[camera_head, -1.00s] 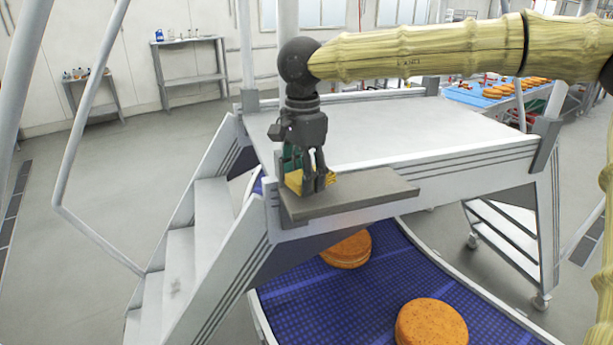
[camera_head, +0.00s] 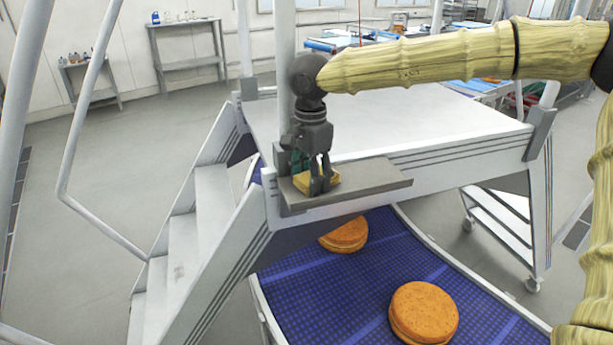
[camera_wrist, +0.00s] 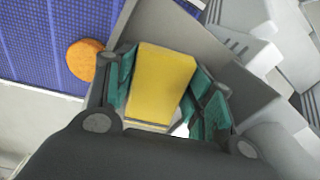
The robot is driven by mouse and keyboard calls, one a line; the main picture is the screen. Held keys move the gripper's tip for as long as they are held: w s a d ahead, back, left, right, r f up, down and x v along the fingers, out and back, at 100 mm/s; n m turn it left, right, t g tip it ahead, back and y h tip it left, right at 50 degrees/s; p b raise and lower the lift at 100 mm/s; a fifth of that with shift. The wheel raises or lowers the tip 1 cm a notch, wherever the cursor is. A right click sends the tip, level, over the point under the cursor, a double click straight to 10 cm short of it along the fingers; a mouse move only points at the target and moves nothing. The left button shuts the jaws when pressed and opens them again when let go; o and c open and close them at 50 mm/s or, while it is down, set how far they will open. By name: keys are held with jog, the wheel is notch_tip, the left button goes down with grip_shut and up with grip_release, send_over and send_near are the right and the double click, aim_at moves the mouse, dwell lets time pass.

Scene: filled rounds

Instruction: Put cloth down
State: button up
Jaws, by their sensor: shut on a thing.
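My gripper (camera_head: 319,180) points down over a small grey shelf (camera_head: 372,182) fixed to the side of the white platform. Its fingers are shut on a folded yellow cloth (camera_head: 302,182), which is low at the left part of the shelf. In the wrist view the yellow cloth (camera_wrist: 162,82) lies between the green finger pads. Whether the cloth touches the shelf cannot be told. A green thing (camera_head: 298,160) shows behind the fingers in the head view.
The white platform (camera_head: 400,120) with steps (camera_head: 185,255) stands around the shelf. Below runs a blue conveyor (camera_head: 320,290) with orange-brown rounds (camera_head: 424,312). The shelf's right part is bare. Side tables (camera_head: 188,62) stand far back.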

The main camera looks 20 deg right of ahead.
aim_at(310, 177)
jog(key=shift+s+f, duration=0.15)
jog(key=shift+f, duration=0.1)
jog(key=shift+f, duration=0.25)
jog(key=o, duration=1)
jog(key=shift+s+f, duration=0.2)
jog(key=shift+w+f, duration=0.1)
jog(key=shift+w+r+b, duration=0.2)
jog(key=shift+r+b, duration=0.2)
jog(key=shift+r, duration=0.6)
notch_tip(310, 177, up, 12)
jog(key=b, duration=0.4)
jog(key=shift+f, duration=0.1)
jog(key=shift+a, duration=0.1)
